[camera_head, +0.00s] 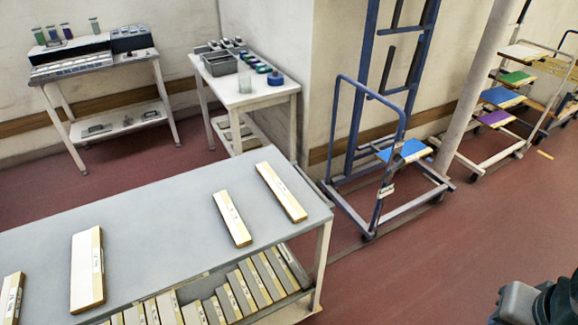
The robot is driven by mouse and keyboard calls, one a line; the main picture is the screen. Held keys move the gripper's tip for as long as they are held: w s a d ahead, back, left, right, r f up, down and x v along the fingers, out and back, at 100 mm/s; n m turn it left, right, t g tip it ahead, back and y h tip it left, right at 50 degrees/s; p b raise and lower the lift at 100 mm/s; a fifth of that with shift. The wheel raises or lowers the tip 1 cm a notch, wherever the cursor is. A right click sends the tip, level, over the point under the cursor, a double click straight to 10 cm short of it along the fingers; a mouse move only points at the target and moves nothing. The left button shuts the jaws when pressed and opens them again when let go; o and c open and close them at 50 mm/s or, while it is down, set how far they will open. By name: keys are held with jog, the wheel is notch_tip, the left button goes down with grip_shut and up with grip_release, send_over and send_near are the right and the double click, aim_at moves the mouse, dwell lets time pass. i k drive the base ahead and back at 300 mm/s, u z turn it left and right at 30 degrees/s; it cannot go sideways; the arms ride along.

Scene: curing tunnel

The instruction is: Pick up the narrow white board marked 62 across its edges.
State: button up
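Several pale boards with yellowish edges lie apart on the grey tabletop (160,215). One narrow board (282,192) lies at the right end, a shorter narrow board (232,218) is left of it, a wider board (87,270) lies further left, and another board (12,297) is cut off by the left edge. Each has small dark marks or a label on its face. The marks are too small to read, so I cannot tell which board is marked 62. A dark and grey part of my arm shows at the bottom right; no gripper fingers are visible.
More boards stand in a row on the shelf (290,312) under the tabletop. A white side table (262,98) with bins and bottles and another bench (95,70) stand behind. A blue trolley (340,195) and wheeled racks stand right. The red floor (430,265) at right is clear.

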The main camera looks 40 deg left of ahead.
aim_at(291, 208)
jog(key=u, duration=0.7)
jog(key=i, duration=0.9)
jog(key=u, duration=1.1)
jog(key=i, duration=0.35)
jog(key=u, duration=0.3)
